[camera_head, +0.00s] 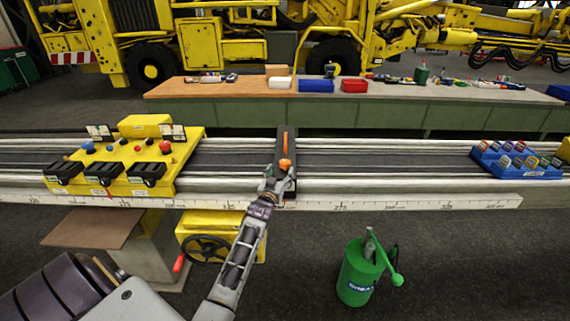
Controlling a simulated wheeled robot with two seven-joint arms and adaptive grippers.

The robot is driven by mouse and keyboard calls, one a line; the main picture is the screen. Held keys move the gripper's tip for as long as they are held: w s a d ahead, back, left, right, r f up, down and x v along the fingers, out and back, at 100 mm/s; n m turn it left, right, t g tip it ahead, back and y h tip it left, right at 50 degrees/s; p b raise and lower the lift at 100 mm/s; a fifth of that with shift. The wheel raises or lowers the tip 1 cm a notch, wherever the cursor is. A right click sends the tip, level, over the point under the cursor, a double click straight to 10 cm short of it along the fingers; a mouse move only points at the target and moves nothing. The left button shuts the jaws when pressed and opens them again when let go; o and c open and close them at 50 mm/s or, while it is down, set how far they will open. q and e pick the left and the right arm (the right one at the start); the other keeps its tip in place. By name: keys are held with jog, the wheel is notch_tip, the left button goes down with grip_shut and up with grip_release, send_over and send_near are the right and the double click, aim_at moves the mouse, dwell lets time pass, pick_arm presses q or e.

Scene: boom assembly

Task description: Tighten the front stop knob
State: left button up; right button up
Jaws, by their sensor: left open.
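A dark stop block (291,181) sits across the rail, near the middle of the view. An orange knob (285,164) is on its near part, with a thin orange strip or lever behind it. I take this to be the front stop knob. My left gripper (276,172) is open at the near end of the block, just below the knob. Its fingers overlap the knob's lower edge in the picture, and I cannot tell whether they touch it. My right gripper is out of view.
A ruler strip (400,204) runs along the rail's front edge. A yellow control panel (190,150) sits on the rail at left, a blue tray (545,172) at right. A yellow handwheel box (188,222) and green pump can (357,277) stand below. A workbench (400,117) stands behind.

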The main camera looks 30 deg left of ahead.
aim_at(283, 166)
pick_arm(q)
jog(key=shift+x, duration=3.9)
jog(key=c, duration=1)
